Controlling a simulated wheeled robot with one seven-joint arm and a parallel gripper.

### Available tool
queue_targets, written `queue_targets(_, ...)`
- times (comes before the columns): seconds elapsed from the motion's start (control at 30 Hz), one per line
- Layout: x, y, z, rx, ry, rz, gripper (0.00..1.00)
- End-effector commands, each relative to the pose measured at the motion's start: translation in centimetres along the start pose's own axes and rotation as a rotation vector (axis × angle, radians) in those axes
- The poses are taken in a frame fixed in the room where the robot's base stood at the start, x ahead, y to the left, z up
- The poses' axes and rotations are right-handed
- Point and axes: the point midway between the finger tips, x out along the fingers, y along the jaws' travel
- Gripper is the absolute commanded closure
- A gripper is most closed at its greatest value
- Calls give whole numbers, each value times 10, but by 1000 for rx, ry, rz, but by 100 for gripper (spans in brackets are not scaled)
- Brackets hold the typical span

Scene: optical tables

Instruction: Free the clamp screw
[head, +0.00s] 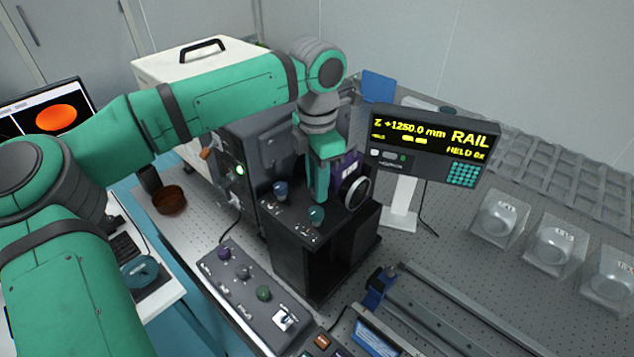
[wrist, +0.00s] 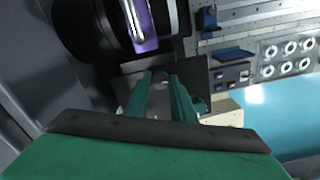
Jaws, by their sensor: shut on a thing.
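My gripper (head: 318,196) reaches down over the black stage block (head: 318,255), beside a dark round mount (head: 356,190) with a pale ring and a purple label. In the wrist view the two green fingers (wrist: 163,80) are close together, with a small greyish piece (wrist: 160,85) between them that I take for the clamp screw. Most of it is hidden by the fingers. The mount's purple label (wrist: 140,22) is just ahead of the fingers in the wrist view.
A display (head: 430,145) reading "RAIL" and "HELD" stands behind to the right. A control panel (head: 250,290) with knobs lies at front left, and rails (head: 450,310) at front right. Clear boxes (head: 555,245) line the right. A brown bowl (head: 170,200) sits at left.

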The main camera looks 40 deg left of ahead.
Motion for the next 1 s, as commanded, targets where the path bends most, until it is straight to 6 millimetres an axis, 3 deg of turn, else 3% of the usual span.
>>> queue_targets(0.6,-1,1,-1,575,2,2,100)
queue_targets(1.0,-1,1,-1,846,2,3,100)
